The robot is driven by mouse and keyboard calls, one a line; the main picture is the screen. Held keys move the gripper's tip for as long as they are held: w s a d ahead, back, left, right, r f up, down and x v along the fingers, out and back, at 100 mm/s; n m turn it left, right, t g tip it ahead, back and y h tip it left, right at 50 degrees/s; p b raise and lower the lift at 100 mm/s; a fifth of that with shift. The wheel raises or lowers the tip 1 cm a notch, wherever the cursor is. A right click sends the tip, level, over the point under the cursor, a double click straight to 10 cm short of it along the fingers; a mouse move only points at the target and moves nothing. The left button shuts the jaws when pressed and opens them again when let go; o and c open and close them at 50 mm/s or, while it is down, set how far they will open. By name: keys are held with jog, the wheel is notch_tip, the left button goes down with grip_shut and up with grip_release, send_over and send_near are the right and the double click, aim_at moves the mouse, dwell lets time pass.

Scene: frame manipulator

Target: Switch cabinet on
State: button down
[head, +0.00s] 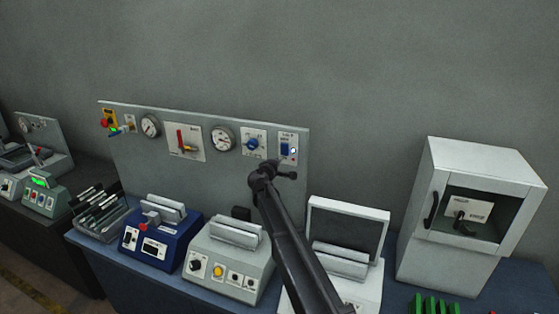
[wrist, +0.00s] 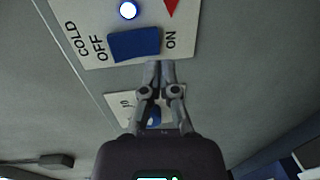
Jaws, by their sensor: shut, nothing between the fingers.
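A white plate (wrist: 82,42) with the words COLD, OFF and ON carries a blue rocker switch (wrist: 134,44) and a round bright bluish-white lamp (wrist: 127,10). In the head view the blue switch (head: 285,149) is at the right end of the grey panel. My gripper (wrist: 160,66) is shut and empty, its tips by the ON-side end of the switch. I cannot tell whether they touch it. A white cabinet (head: 455,262) with a window and black handle stands at the right.
The grey panel (head: 140,175) also bears gauges, a red-handled switch plate (head: 184,142) and a blue knob plate (head: 253,143). A blue device (head: 160,240), a grey device (head: 228,262) and an open white-lidded device (head: 348,225) stand below on the blue bench.

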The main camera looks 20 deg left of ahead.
jog(key=s+a+f+b, duration=0.1)
jog(key=s, duration=0.9)
jog(key=shift+s+f, duration=0.25)
jog(key=shift+s, duration=0.15)
